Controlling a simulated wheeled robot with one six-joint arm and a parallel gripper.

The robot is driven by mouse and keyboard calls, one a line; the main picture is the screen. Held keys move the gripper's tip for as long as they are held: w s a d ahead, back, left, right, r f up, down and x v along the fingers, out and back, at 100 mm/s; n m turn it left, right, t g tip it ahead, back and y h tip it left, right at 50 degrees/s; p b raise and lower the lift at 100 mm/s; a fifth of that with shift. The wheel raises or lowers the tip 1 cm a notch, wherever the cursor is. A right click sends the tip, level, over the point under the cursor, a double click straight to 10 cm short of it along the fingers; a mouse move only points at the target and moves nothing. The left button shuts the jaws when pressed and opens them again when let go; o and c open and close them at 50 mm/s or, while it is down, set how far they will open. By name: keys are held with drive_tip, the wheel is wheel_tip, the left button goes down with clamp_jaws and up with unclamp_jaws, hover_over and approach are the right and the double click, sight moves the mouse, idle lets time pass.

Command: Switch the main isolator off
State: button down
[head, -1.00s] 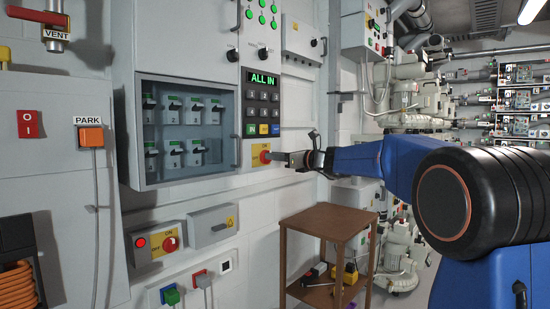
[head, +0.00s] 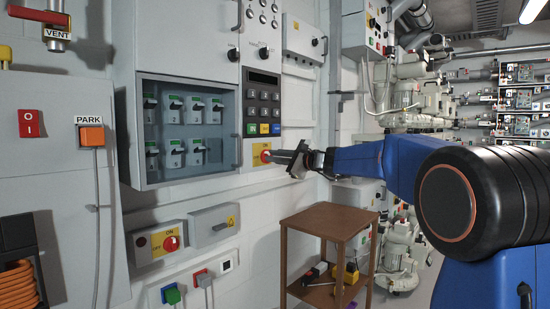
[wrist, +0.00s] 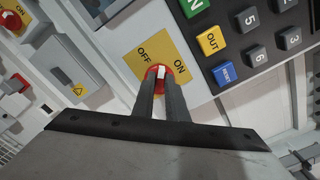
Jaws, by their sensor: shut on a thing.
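The main isolator is a red rotary knob (wrist: 180,73) on a yellow plate (wrist: 135,62) marked OFF and ON, below the keypad. It also shows in the head view (head: 258,160). My gripper (wrist: 160,80) is shut on the knob's handle, with one finger on each side and a white mark showing between the tips. In the head view my gripper (head: 274,157) reaches the knob from the right. The fingers hide part of the knob, and I cannot tell exactly where its handle points. The display (head: 263,78) above the keypad is dark.
A second red ON/OFF knob (head: 170,243) sits on a box lower left. A glass-fronted breaker cabinet (head: 187,128) is left of the keypad (head: 264,106). A brown wooden stand (head: 325,222) with tools on its lower shelf is below my arm.

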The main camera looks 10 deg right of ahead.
drive_tip(key=shift+s+a+f+n, duration=0.1)
drive_tip(key=shift+f+n, duration=0.1)
drive_tip(key=shift+n, duration=1.8)
drive_tip(key=shift+f+n, duration=0.15)
drive_tip(key=shift+n, duration=1.85)
drive_tip(key=c, duration=1.8)
unclamp_jaws()
drive_tip(key=shift+o, duration=0.2)
drive_tip(key=v, duration=1.7)
drive_tip(key=shift+s, duration=0.15)
drive_tip(key=shift+r, duration=0.1)
